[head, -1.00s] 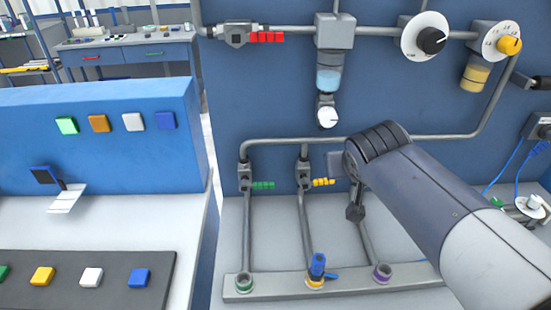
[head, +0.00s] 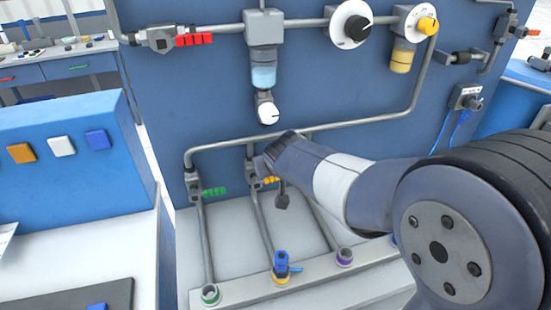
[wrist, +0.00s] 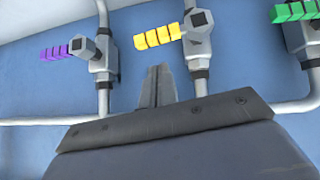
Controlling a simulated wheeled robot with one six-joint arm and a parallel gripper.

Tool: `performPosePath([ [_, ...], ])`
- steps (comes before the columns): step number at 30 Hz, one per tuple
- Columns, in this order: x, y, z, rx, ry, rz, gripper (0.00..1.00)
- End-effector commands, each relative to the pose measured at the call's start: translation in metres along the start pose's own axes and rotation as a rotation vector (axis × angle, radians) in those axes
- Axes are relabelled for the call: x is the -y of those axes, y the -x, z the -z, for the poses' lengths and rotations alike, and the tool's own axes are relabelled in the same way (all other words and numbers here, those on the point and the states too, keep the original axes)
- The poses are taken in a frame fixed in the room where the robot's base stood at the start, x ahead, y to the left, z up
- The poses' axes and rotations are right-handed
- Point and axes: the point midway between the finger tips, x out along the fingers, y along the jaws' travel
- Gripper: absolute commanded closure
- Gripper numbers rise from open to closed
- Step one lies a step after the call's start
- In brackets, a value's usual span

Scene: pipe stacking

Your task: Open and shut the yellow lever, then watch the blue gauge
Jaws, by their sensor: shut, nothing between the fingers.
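The yellow lever (head: 267,180) is a row of yellow blocks on a grey valve of the middle pipe. It sticks out sideways to the right in the head view, just under my gripper. In the wrist view the yellow lever (wrist: 158,37) reaches left from its valve. My gripper (wrist: 157,77) is shut and empty, with its fingertips below the lever in that picture and apparently apart from it. I cannot tell which part is the blue gauge.
A green lever (head: 214,192) lies left of the yellow one. A purple lever (wrist: 57,52) shows in the wrist view; my arm hides it in the head view. Pipes run around these valves. A blue valve (head: 283,264) stands on the rail below. Red lever blocks (head: 195,40) are upper left.

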Motion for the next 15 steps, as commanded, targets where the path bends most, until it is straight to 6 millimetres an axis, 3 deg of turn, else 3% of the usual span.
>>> performPosePath([
  [6,0.000,-0.015,-0.016,0.000,0.000,0.000,1.00],
  [15,0.000,-0.017,-0.017,-0.001,0.000,0.000,1.00],
])
